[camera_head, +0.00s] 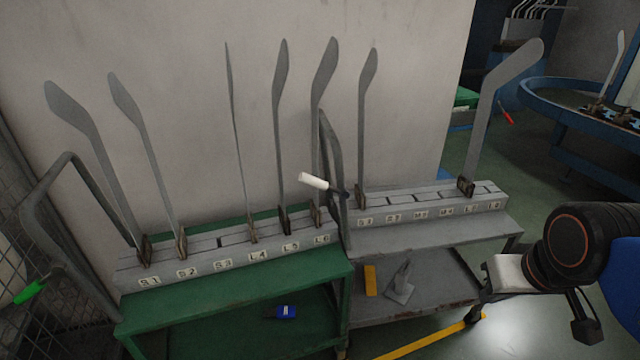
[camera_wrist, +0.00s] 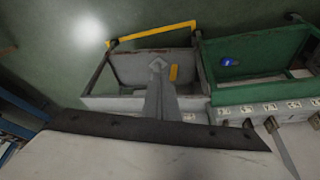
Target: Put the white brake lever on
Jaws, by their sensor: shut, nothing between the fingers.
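The white brake lever (camera_head: 313,181) has a white grip and a dark stem. It slants up to the left from a dark joint beside the upright handle of the grey trolley (camera_head: 440,232), between the two trolleys. My gripper (camera_head: 484,289) is at the right in the head view, low in front of the grey trolley and well apart from the lever. In the wrist view my gripper (camera_wrist: 157,72) has its fingers together and empty, in front of the grey trolley. The lever cannot be made out in the wrist view.
A green trolley (camera_head: 235,310) stands left, with a green lever grip (camera_head: 29,292) at its far side. Tall sock boards (camera_head: 495,100) rise from both trolleys. A yellow block (camera_head: 370,280) lies on the lower grey shelf. The floor at the right is open.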

